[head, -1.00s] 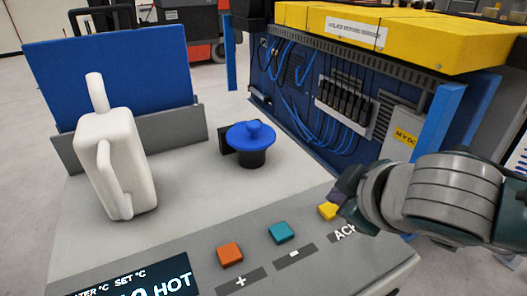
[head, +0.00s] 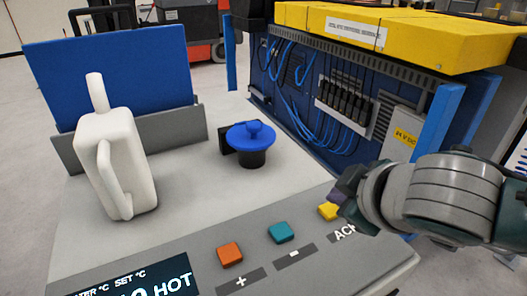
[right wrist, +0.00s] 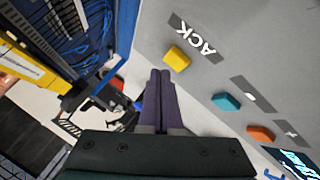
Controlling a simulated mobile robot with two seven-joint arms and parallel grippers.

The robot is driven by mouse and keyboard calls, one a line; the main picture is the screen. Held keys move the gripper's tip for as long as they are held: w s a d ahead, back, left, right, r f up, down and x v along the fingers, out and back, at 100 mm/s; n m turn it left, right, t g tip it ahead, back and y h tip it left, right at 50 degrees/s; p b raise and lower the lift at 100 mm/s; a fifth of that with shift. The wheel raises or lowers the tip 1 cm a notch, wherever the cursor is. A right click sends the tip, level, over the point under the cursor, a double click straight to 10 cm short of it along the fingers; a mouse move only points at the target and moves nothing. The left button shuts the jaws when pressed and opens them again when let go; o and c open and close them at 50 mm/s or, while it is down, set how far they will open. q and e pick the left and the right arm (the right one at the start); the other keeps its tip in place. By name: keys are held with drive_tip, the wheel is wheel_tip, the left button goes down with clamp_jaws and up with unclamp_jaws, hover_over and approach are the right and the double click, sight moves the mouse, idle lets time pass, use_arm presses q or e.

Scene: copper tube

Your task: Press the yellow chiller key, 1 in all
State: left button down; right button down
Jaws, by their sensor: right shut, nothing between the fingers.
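The yellow key (head: 328,211) sits on the sloped grey panel, above the ACK label. My left gripper is not in view.
A teal key (head: 281,232) and an orange key (head: 229,254) sit left of the yellow one, beside a dark display (head: 150,280). A white jug (head: 120,165) and a blue-topped cap (head: 251,135) stand on the chiller top. An open electrical cabinet (head: 340,90) stands behind.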

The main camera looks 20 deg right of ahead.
drive_tip(key=shift+f, duration=0.1)
idle(0.3)
drive_tip(key=shift+f, duration=0.3)
drive_tip(key=shift+f+b, duration=0.3)
drive_tip(key=shift+f, duration=0.1)
idle(0.6)
drive_tip(key=shift+r, duration=0.1)
drive_tip(key=shift+r+p, duration=0.7)
drive_tip(key=shift+p, duration=0.3)
wheel_tip(320, 180, up, 5)
drive_tip(key=p, duration=0.5)
drive_tip(key=shift+r+p, duration=0.1)
drive_tip(key=shift+p, duration=0.25)
